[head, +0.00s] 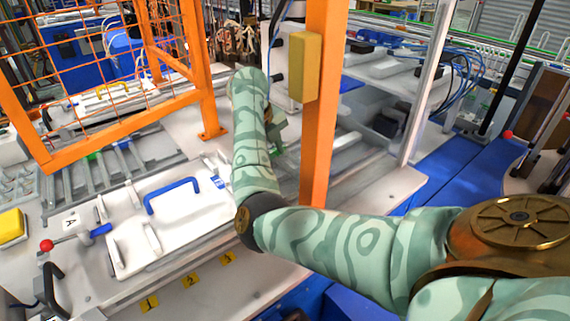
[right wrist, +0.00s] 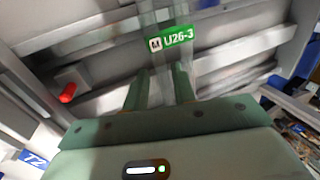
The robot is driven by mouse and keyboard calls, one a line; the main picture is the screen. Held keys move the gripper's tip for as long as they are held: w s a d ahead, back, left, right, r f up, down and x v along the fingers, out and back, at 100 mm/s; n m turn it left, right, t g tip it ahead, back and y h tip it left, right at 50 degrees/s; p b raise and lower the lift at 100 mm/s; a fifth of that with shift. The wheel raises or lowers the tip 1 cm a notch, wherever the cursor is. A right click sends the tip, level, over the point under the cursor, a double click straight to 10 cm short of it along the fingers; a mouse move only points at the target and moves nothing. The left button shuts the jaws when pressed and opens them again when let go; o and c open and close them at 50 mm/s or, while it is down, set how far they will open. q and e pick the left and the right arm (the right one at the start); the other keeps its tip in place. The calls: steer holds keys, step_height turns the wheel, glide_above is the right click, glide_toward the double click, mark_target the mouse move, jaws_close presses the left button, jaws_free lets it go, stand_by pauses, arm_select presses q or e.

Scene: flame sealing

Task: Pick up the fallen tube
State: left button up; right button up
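A clear, see-through shape that looks like the tube (right wrist: 154,14) runs down from the top edge of the right wrist view. It lies in line with the gap of my right gripper (right wrist: 160,75), whose two green fingers stand apart. I cannot tell whether the fingers touch it. In the head view my right gripper (head: 280,125) is low beside the orange post and partly hidden by it and by my forearm. The tube cannot be made out in the head view. My left gripper is in neither view.
A green label U26-3 (right wrist: 171,39) is just beyond the fingertips, among grey rails (right wrist: 100,45). A red knob (right wrist: 67,93) is at left. In the head view an orange post (head: 324,110) stands close to my arm, and a white fixture with a blue handle (head: 172,192) is at left.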

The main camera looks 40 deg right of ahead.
steer(key=shift+x, duration=1.05)
steer(key=shift+r, duration=0.1)
jaws_close()
steer(key=shift+r, duration=0.1)
